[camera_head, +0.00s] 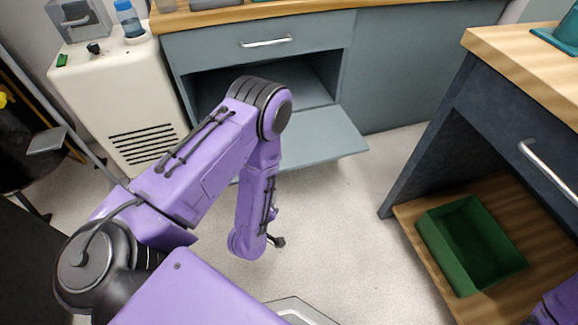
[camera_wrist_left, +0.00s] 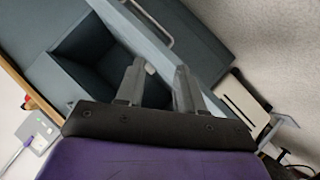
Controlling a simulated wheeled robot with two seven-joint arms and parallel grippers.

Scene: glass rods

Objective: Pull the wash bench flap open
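The wash bench flap (camera_head: 320,145) is swung down and out in the head view, baring a dark compartment (camera_head: 318,75) below the drawer. The flap lies roughly level, its left part hidden by my left arm. In the left wrist view a pale strip that looks like the flap (camera_wrist_left: 125,28) crosses behind my left gripper (camera_wrist_left: 162,68), and the compartment (camera_wrist_left: 90,55) lies to its left. The two fingers are spread with a gap between them and hold nothing that I can see. Whether they touch the flap is unclear. My right gripper is out of view.
A drawer front with a bar handle (camera_head: 266,42) is above the compartment. A white cabinet (camera_head: 128,105) stands at left. At right a dark bench (camera_head: 450,135) has a green bin (camera_head: 462,245) on its low shelf. The pale floor (camera_head: 345,220) between is clear.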

